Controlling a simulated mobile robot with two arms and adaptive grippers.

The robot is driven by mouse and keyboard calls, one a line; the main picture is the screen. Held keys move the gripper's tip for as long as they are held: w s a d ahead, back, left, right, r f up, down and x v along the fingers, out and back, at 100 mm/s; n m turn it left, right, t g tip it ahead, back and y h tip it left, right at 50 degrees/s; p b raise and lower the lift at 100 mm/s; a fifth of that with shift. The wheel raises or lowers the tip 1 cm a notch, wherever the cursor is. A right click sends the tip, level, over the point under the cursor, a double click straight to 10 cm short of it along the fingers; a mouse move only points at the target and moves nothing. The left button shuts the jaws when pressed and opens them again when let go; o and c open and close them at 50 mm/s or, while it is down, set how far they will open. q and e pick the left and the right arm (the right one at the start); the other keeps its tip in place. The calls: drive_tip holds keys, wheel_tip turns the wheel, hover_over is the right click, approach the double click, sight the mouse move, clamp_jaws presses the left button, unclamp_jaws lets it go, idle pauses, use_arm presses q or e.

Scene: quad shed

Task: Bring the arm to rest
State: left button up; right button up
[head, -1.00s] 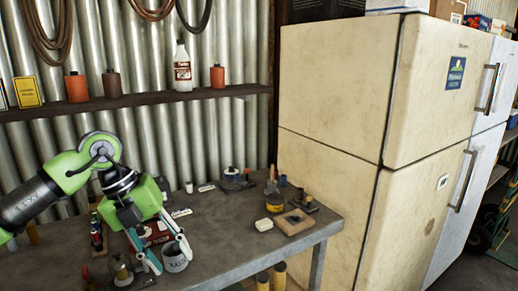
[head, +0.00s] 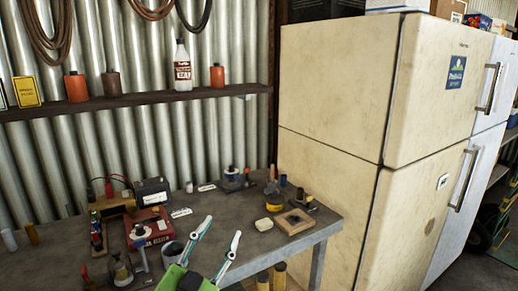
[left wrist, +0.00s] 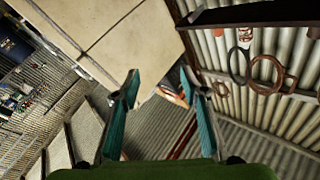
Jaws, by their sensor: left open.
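My left gripper (head: 220,228) shows at the bottom middle of the head view, with its green body at the lower edge and its two teal fingers pointing up. It is open with nothing between the fingers. It appears in front of the bench's front edge, right of a grey mug (head: 171,254). In the left wrist view the open fingers (left wrist: 158,76) point towards the shed, with the cream fridge behind them. Most of my left arm is out of the head view. My right gripper is in neither view.
The grey workbench (head: 238,210) holds a black battery (head: 152,192), a red box (head: 158,228), a wooden block (head: 294,222) and small bottles. A shelf (head: 130,101) runs along the corrugated wall. The cream fridge (head: 340,95) stands right of the bench.

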use_arm(q)
drive_tip(key=s+a+f+n+g+y, duration=0.2)
drive_tip(key=s+a+f+g, duration=0.15)
drive_tip(key=f, duration=0.35)
drive_tip(key=s+a+f+n+g+y, duration=0.2)
drive_tip(key=s+a+f, duration=0.15)
drive_tip(key=f, duration=0.45)
drive_tip(key=s+a+f+n+g+y, duration=0.2)
drive_tip(key=s+a+f+g, duration=0.15)
drive_tip(key=f, duration=0.35)
drive_tip(key=s+a+f+g, duration=0.1)
drive_tip(key=s+f+g, duration=0.3)
drive_tip(key=s, duration=0.6)
drive_tip(key=s+f+g, duration=0.3)
drive_tip(key=s+f, duration=0.4)
drive_tip(key=s, duration=0.3)
drive_tip(key=s+f+g, duration=0.1)
drive_tip(key=s+f, duration=0.2)
drive_tip(key=f, duration=2.5)
drive_tip(key=s+a+f+g, duration=0.1)
drive_tip(key=s+a+f, duration=0.2)
drive_tip(key=s+f, duration=1.1)
drive_tip(key=shift+s+f, duration=0.2)
drive_tip(key=shift+s, duration=0.9)
